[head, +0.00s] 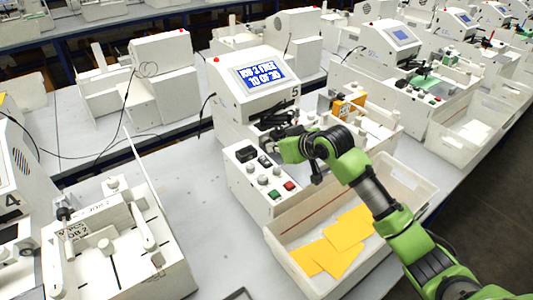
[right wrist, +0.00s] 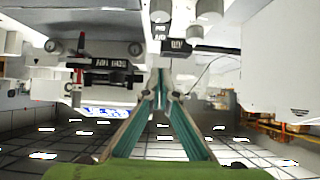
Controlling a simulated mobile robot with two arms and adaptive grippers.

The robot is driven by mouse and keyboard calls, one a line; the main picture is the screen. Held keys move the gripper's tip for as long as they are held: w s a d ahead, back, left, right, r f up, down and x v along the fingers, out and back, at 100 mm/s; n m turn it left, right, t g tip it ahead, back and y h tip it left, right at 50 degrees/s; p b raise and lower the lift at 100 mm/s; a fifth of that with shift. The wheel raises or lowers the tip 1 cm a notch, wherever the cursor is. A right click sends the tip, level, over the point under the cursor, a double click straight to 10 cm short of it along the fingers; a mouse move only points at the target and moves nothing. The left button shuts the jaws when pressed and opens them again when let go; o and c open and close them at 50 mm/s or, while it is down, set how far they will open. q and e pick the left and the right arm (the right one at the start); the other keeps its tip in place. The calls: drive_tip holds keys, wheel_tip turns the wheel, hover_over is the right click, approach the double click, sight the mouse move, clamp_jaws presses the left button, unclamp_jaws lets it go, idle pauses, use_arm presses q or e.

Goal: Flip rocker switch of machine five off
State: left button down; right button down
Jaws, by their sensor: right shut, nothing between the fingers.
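Machine five (head: 258,97) is white, with a blue lit screen (head: 262,76) and the number 5 on its front. Its sloped control panel (head: 242,180) carries a black rocker-like switch (head: 246,154), several grey knobs, a green button (head: 274,195) and a red button (head: 289,186). My right gripper (head: 269,145) hangs just over the back of this panel, near the switch. In the right wrist view, its fingers (right wrist: 160,92) meet at the tips with nothing between them. Contact with the panel cannot be told. The switch's position is too small to read. My left gripper is out of view.
A white tray (head: 377,272) with orange sheets (head: 325,258) lies in front of machine five, under my right arm. Machine four (head: 18,190) stands at the left. Bare grey table (head: 207,215) lies between them. More machines stand to the right and behind.

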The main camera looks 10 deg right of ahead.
sight(261, 156)
drive_tip(key=x, duration=0.3)
drive_tip(key=shift+w+a+p, duration=0.1)
drive_tip(key=shift+w+p, duration=0.05)
drive_tip(key=shift+p, duration=0.2)
drive_tip(key=f, duration=0.1)
drive_tip(key=f+p, duration=0.1)
drive_tip(key=f, duration=0.1)
drive_tip(key=shift+w+a+f, duration=0.1)
drive_tip(key=shift+w+a, duration=0.05)
drive_tip(key=shift+w, duration=0.25)
drive_tip(key=shift+f, duration=0.6)
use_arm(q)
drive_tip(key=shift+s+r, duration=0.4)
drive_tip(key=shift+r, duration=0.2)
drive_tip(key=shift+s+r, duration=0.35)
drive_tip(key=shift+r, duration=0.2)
use_arm(e)
drive_tip(key=shift+w, duration=0.1)
